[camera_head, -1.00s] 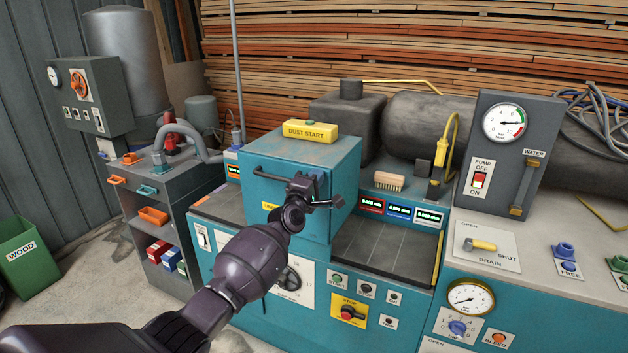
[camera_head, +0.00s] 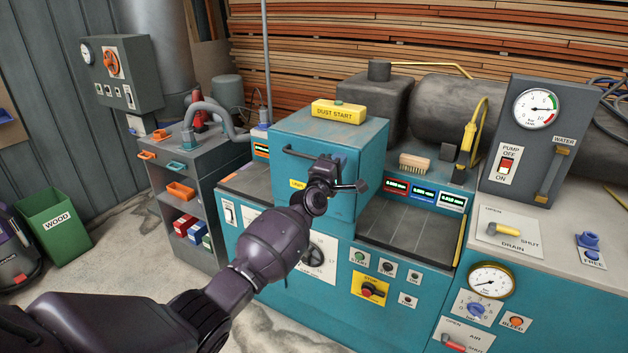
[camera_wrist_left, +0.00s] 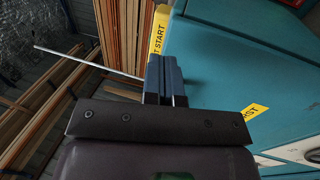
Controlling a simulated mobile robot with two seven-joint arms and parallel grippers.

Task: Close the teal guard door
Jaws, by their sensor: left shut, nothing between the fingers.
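The teal guard door (camera_head: 285,187) is the front of the teal box-shaped housing on the machine, with a dark bar handle (camera_head: 300,153) near its top. It looks roughly flush with the housing, but my arm hides much of it and I cannot tell if it is fully shut. My left gripper (camera_head: 360,187) is in front of the housing near its right front edge, shut and empty; contact is unclear. In the left wrist view the shut fingers (camera_wrist_left: 165,78) are beside a teal panel (camera_wrist_left: 225,70) with a yellow label. My right gripper is not in view.
A yellow DUST START block (camera_head: 338,112) sits on top of the housing. A dark bed (camera_head: 410,232) lies to its right, near a brush (camera_head: 414,163). A grey pump panel (camera_head: 530,145) stands further right. A grey shelf cart (camera_head: 190,195) is at left.

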